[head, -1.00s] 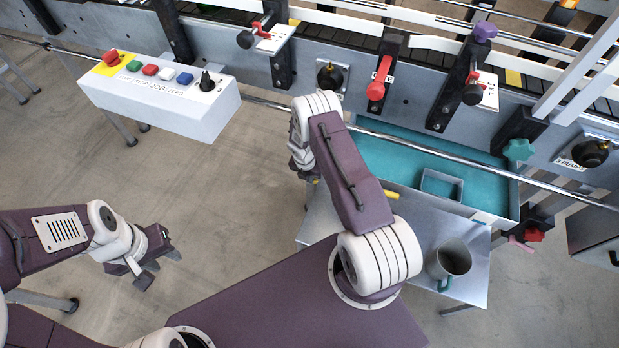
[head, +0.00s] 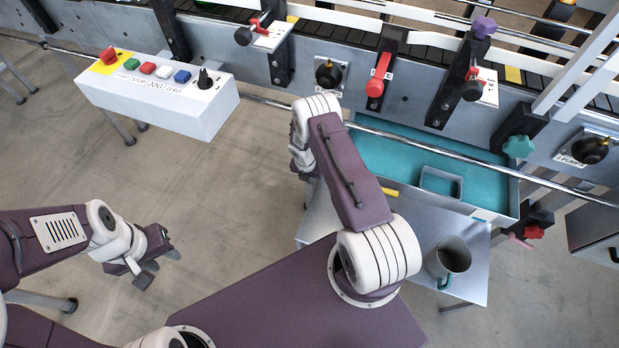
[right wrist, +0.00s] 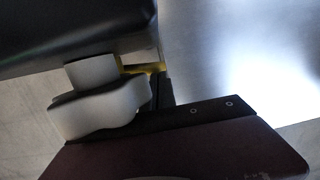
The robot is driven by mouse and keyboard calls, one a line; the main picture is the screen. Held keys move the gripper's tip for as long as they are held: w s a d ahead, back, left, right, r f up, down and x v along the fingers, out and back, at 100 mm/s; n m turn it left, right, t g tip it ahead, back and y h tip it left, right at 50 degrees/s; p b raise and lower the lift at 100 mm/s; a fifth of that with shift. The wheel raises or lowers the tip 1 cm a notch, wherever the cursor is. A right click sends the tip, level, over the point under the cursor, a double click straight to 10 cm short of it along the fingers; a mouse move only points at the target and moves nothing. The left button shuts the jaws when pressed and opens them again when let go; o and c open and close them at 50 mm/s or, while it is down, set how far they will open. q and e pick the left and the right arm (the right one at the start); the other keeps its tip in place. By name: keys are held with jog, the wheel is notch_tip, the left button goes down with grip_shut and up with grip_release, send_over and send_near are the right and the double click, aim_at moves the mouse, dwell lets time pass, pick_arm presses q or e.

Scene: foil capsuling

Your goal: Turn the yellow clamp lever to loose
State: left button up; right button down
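A short yellow bar (head: 390,191), which may be the clamp lever, shows at the front left edge of the teal tray, beside my right arm. The arm covers its surroundings. In the right wrist view, a small yellow strip (right wrist: 152,68) shows between a dark block above and a pale lobed part (right wrist: 100,108); most of it is hidden. My right gripper is hidden behind its own arm in the head view, and the close, dark wrist view does not make its fingers clear. My left gripper (head: 155,267) is empty over the floor, its fingers apart.
The teal tray (head: 390,150) holds a small rectangular frame (head: 441,182). A grey mug (head: 450,258) stands on the metal table (head: 470,290). A steel rail (head: 270,101) runs in front of the conveyor. A white button box (head: 215,112) is at left.

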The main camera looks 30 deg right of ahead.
jog(key=shift+f+b, duration=0.6)
jog(key=shift+f, duration=0.4)
jog(key=shift+w, duration=0.1)
jog(key=shift+r, duration=0.1)
notch_tip(320, 180, up, 10)
jog(key=a+p, duration=0.1)
jog(key=p, duration=0.3)
jog(key=shift+s+a+r+p, duration=0.2)
jog(key=shift+s+a+p, duration=0.05)
jog(key=shift+s+p, duration=0.1)
